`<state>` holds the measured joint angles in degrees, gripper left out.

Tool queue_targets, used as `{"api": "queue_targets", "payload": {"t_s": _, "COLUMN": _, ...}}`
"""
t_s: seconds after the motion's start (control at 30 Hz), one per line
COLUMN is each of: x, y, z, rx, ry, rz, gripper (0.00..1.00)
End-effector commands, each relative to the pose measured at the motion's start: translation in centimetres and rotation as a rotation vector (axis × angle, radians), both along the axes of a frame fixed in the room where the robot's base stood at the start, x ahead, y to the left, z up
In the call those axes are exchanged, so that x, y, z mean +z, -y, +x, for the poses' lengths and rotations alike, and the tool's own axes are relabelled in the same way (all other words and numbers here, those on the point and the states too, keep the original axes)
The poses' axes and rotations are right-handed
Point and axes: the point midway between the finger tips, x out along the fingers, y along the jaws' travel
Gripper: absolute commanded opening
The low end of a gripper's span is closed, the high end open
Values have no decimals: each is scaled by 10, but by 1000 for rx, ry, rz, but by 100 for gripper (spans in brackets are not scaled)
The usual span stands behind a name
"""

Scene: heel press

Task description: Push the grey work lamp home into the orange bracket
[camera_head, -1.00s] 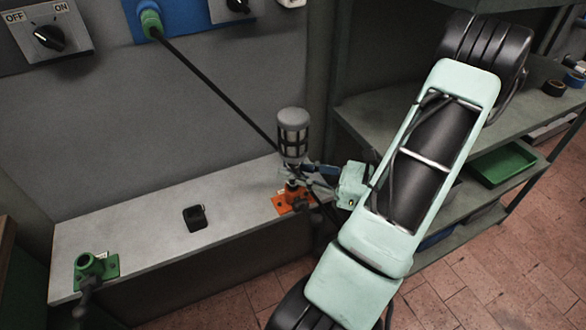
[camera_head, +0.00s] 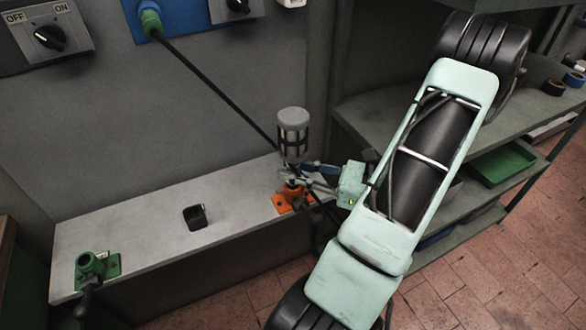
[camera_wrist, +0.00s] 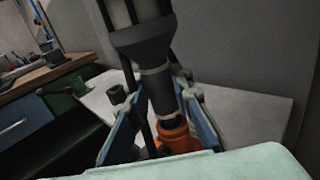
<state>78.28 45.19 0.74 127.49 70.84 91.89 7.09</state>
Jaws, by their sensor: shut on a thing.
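The grey work lamp (camera_head: 293,133) stands upright at the right end of the pale ledge, directly over the orange bracket (camera_head: 282,206). My gripper (camera_head: 291,178) is shut on the lamp's lower neck, coming from the right. In the wrist view the lamp (camera_wrist: 157,84) is between my blue fingers, and its dark lower end meets the ring of the orange bracket (camera_wrist: 178,139). The lower end appears to be inside the ring, but how deep it sits is hidden. A black cable runs from the green plug (camera_head: 150,20) on the wall down behind the lamp.
A green bracket (camera_head: 97,267) is at the ledge's left end and a small black holder (camera_head: 195,217) is mid-ledge. A grey shelf rack with a green tray (camera_head: 500,162) stands at right, close to my arm. The ledge (camera_head: 150,220) is otherwise clear.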

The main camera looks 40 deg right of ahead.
Motion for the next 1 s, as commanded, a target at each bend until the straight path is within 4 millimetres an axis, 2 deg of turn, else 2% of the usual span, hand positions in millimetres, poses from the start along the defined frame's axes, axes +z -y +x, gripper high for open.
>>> {"api": "queue_targets", "payload": {"t_s": 0.97, "x": -15, "y": 0, "z": 0, "rx": 0, "ry": 2, "rz": 1, "gripper": 0}}
{"api": "queue_targets", "payload": {"t_s": 1.0, "x": -14, "y": 0, "z": 0, "rx": 0, "ry": 2, "rz": 1, "gripper": 23}}
